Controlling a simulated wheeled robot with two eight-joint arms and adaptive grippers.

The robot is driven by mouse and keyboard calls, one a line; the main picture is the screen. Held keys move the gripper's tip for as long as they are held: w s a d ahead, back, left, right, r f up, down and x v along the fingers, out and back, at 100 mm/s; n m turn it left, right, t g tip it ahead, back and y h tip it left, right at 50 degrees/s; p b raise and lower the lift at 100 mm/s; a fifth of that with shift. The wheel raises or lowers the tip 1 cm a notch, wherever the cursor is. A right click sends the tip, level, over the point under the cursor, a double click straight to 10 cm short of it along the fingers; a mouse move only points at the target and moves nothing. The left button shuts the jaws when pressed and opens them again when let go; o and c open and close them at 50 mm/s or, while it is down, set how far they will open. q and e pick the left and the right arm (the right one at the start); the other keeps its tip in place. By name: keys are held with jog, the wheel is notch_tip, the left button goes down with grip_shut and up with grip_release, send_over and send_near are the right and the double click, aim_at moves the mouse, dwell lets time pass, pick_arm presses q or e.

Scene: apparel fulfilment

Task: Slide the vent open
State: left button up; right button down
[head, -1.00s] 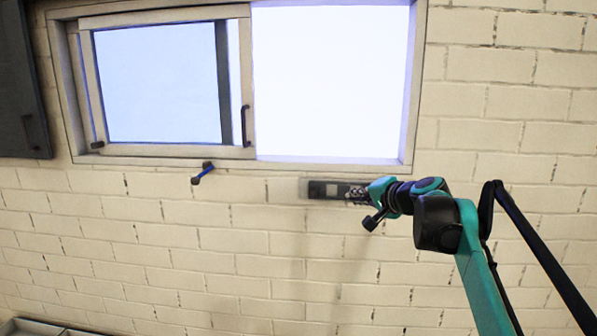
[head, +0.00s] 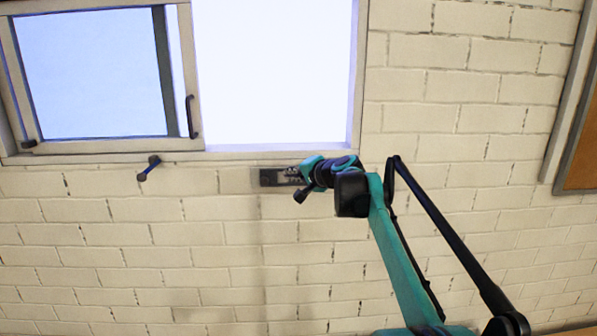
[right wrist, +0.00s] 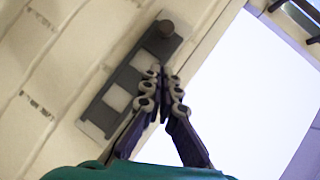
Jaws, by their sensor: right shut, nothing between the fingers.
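The vent (head: 268,179) is a small dark strip on the pale brick wall, just under the window frame. In the right wrist view the vent (right wrist: 95,116) is a grey plate with light square openings and a dark round knob (right wrist: 166,28) at its upper end. My right gripper (head: 288,176) is at the vent's right part and hides some of it. In the right wrist view my right gripper (right wrist: 162,74) has its fingertips together, empty, in front of the plate and below the knob. I cannot tell if they touch the plate. My left gripper is not in view.
A window with a sliding pane (head: 95,75) and a dark handle (head: 192,117) is above. A blue and black latch (head: 149,167) sticks out below its frame. A framed brown board (head: 581,150) hangs at the far right. The wall below the vent is bare.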

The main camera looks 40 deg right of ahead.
aim_at(275, 179)
jog(key=w+a, duration=0.1)
jog(key=w+a+f+p, duration=0.1)
jog(key=w, duration=0.1)
jog(key=w+f, duration=0.1)
jog(key=w, duration=0.1)
jog(key=shift+a+f, duration=0.25)
jog(key=shift+a, duration=0.15)
jog(key=shift+f, duration=0.1)
jog(key=shift+d, duration=0.15)
jog(key=w+a, duration=0.1)
jog(key=a, duration=0.1)
jog(key=w+a, duration=0.1)
jog(key=a, duration=0.1)
jog(key=shift+w, duration=0.2)
jog(key=shift+d, duration=0.15)
